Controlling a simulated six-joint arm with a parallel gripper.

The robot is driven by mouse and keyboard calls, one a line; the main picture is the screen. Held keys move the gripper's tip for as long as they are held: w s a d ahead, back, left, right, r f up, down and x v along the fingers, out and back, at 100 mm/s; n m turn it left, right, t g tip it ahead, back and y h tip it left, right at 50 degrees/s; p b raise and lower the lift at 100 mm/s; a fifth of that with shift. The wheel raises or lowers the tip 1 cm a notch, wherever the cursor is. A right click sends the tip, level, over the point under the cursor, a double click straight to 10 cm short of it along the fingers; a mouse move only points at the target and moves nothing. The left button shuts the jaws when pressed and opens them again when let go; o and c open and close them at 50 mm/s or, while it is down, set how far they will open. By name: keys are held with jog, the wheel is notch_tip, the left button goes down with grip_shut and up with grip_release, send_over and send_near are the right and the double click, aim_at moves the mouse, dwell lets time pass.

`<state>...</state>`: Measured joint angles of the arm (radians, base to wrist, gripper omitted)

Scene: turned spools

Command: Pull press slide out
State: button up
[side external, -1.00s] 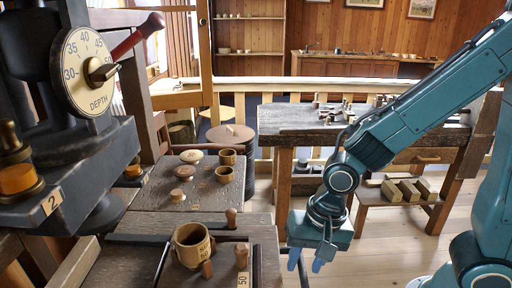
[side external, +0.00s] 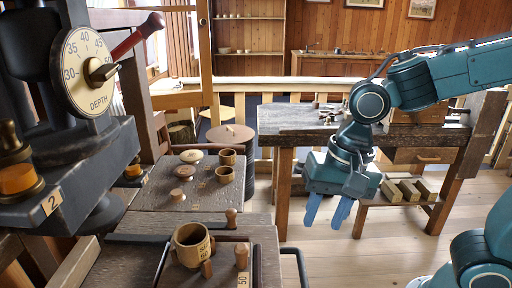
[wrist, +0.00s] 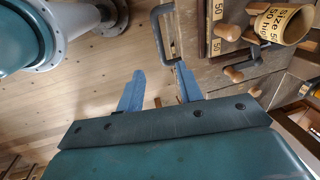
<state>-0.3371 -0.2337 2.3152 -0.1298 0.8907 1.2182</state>
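The press slide is a dark, low drawer-like part at the front of the bench. Its dark loop handle (side external: 303,262) sticks out to the right of the bench edge in the side view. The handle also shows in the wrist view (wrist: 157,30), beyond and between my fingertips. My gripper (side external: 327,216) is open and empty, raised above and to the right of the handle. In the wrist view, my two blue fingers (wrist: 160,75) are apart, with bare floor and the bench edge behind them. The handle is not between the fingers' gripping faces.
A wooden cup (side external: 192,244) marked 50 stands on the slide area, with wooden pegs (side external: 242,256) beside it. The press with its depth dial (side external: 85,72) rises at left. A workbench (side external: 300,118) stands behind. The floor right of the handle is clear.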

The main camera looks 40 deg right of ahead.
aim_at(303, 267)
jog(key=shift+s+d+r, duration=0.1)
jog(key=shift+r, duration=0.55)
jog(key=w+d+f+g+y, duration=0.1)
jog(key=w+d+g+y, duration=0.2)
jog(key=w+d, duration=0.1)
jog(key=shift+w+d, duration=0.2)
jog(key=shift+w, duration=0.15)
dwell(0.4)
jog(key=shift+f, duration=0.15)
jog(key=shift+s+x, duration=0.15)
jog(key=shift+x, duration=3.25)
jog(key=shift+s+x, duration=0.15)
jog(key=shift+x, duration=3.25)
grip_shut()
